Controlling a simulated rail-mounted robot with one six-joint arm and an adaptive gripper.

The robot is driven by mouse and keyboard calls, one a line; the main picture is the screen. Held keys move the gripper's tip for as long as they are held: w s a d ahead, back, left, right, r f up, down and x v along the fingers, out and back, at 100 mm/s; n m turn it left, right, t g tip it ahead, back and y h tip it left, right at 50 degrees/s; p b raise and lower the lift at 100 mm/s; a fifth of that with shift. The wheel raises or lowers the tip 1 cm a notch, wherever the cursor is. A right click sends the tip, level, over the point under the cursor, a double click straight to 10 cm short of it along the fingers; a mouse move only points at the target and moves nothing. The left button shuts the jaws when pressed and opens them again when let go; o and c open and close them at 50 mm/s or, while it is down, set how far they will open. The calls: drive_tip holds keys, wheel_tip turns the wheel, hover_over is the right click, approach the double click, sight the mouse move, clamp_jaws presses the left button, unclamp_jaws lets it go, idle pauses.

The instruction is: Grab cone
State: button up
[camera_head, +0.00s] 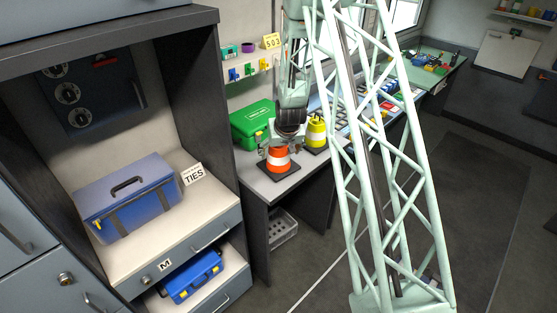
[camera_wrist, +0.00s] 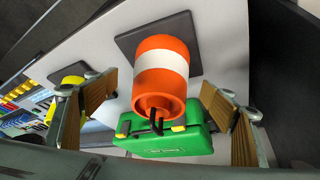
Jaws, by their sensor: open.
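An orange and white cone (camera_head: 279,156) stands upright on its dark square base on the grey desk. In the wrist view the cone (camera_wrist: 163,66) fills the middle, with a dark loop at its top. My gripper (camera_head: 283,140) is just above and around the cone's upper part in the head view. In the wrist view my gripper (camera_wrist: 150,105) is open, with one finger on each side of the cone. Gaps show between the cone and both fingers, and the gripper holds nothing. A yellow and white cone (camera_head: 317,130) stands to the right; its yellow edge shows in the wrist view.
A green case (camera_head: 252,124) lies close behind the orange cone, left of the gripper. A cabinet with a blue toolbox (camera_head: 128,197) stands at left. The desk (camera_head: 262,184) has a little clear surface in front of the cone.

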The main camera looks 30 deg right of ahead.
drive_tip(key=shift+p+x, duration=0.65)
drive_tip(key=shift+x, duration=1.95)
drive_tip(key=shift+a, duration=0.1)
drive_tip(key=shift+c, duration=0.4)
drive_tip(key=c, duration=1.4)
